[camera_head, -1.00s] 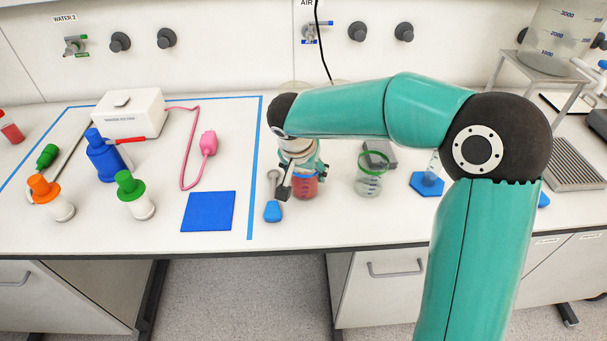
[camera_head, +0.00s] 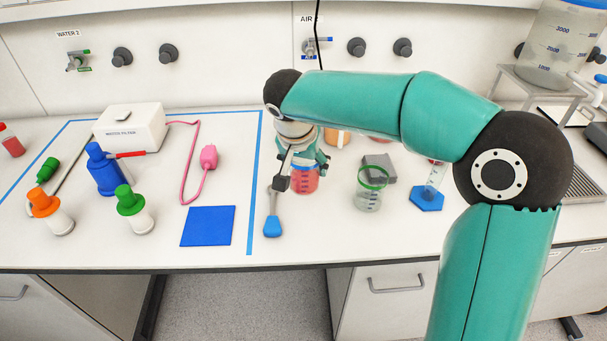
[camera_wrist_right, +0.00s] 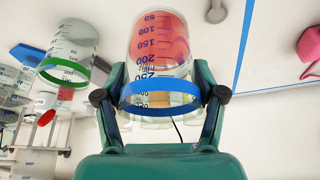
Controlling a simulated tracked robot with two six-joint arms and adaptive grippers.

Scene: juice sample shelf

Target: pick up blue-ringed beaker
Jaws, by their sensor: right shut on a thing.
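The blue-ringed beaker (camera_head: 305,180) holds red liquid and has a printed scale. It is in the middle of the head view, over the bench just right of the blue tape line. My right gripper (camera_head: 301,160) is shut on it, and my arm partly hides its top. In the right wrist view the beaker (camera_wrist_right: 158,42) sits between the two fingers of my right gripper (camera_wrist_right: 160,85), near its blue ring (camera_wrist_right: 160,86). My left gripper is not in view.
A green-ringed beaker (camera_head: 369,192) stands close to the right. A blue-ended tool (camera_head: 272,228) lies just left of the held beaker. A blue-based cylinder (camera_head: 427,198) stands farther right. Blue, green and orange bottles stand left, beside a blue mat (camera_head: 207,226).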

